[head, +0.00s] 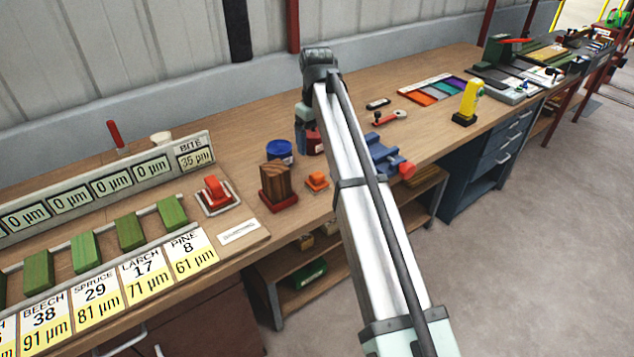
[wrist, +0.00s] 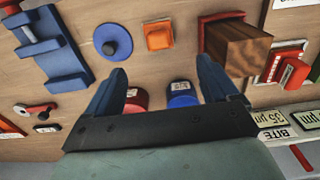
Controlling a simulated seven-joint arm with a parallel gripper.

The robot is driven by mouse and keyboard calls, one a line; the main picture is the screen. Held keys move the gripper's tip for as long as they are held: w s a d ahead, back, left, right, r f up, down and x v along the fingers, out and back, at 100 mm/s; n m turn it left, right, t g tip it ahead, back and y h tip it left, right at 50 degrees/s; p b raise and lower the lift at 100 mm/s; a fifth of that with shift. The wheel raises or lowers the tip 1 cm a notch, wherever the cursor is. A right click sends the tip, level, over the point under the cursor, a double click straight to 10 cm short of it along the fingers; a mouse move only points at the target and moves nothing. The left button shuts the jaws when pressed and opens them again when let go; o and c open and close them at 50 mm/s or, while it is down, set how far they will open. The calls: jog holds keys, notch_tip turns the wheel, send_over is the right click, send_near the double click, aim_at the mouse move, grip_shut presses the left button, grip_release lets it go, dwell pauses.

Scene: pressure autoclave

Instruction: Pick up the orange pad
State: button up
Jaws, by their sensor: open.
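The orange pad (head: 317,181), a small squarish block with a raised top, lies flat on the wooden bench beside the wooden block. It also shows in the wrist view (wrist: 159,37), ahead of the gap between my fingertips and apart from them. My gripper (wrist: 162,72) is open, with nothing between its two blue fingers. In the head view my arm hides most of the gripper.
A wooden block (wrist: 237,45) on a red base stands close beside the pad. A blue disc (wrist: 113,41) lies on its other side, near a blue vise (wrist: 50,50). Red (wrist: 136,100) and blue (wrist: 184,95) tins stand close to my fingers.

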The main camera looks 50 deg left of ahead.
aim_at(317, 174)
notch_tip(317, 174, down, 8)
jog(key=shift+w+a+f, duration=0.1)
jog(key=shift+w+f, duration=0.05)
jog(key=shift+f, duration=2.7)
jog(key=c, duration=1.1)
jog(key=shift+r, duration=0.15)
notch_tip(317, 174, up, 10)
jog(key=shift+f, duration=0.1)
